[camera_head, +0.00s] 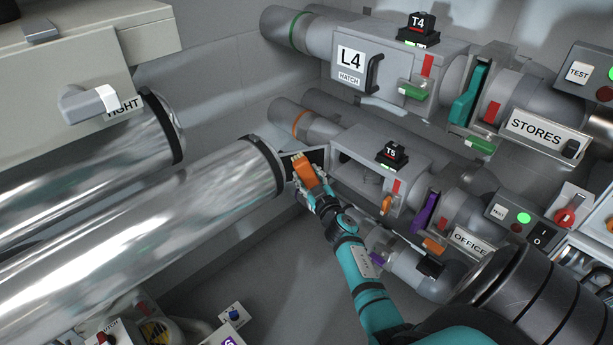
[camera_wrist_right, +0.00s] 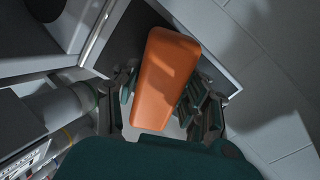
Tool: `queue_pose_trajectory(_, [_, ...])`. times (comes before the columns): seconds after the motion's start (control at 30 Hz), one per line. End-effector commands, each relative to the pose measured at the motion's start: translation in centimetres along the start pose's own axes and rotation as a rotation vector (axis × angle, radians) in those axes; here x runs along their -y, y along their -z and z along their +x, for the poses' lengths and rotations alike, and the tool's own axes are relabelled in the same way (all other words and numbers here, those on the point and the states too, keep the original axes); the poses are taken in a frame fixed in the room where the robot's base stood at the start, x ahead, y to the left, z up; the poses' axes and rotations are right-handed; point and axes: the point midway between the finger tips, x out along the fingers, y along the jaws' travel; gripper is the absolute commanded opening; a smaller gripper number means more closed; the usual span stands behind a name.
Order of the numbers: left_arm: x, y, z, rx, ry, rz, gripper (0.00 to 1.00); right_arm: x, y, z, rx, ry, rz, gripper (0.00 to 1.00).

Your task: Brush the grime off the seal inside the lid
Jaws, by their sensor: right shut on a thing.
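My right gripper (camera_head: 310,183) is shut on an orange brush (camera_head: 306,173), whose handle fills the middle of the right wrist view (camera_wrist_right: 166,75). Pale bristles show at its far end in the head view, against the open lid (camera_head: 289,177) of the T5 box. The lid's dark inner face (camera_wrist_right: 125,40) with a light edge lies behind the brush in the wrist view. The bristle tips are hidden there, so contact with the seal cannot be told. Grime on the seal cannot be made out. My left gripper is not in view.
The open T5 box (camera_head: 345,171) is right of the lid. The L4 hatch box (camera_head: 385,70) stands above it. A large shiny pipe (camera_head: 150,225) ends close to the lid's left. Bare floor (camera_head: 290,265) lies below.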

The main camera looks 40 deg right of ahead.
Motion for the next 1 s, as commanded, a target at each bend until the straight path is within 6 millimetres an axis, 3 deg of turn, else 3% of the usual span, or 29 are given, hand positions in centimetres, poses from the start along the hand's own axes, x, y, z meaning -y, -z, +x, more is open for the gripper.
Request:
queue_pose_trajectory(0.67, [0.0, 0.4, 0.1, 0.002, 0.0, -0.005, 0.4, 3.7, 1.6, -0.1, -0.003, 0.0, 0.002, 0.16])
queue_pose_trajectory(1.0, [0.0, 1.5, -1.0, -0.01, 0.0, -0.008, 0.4, 5.6, 2.5, 0.1, -0.004, 0.0, 0.001, 0.16])
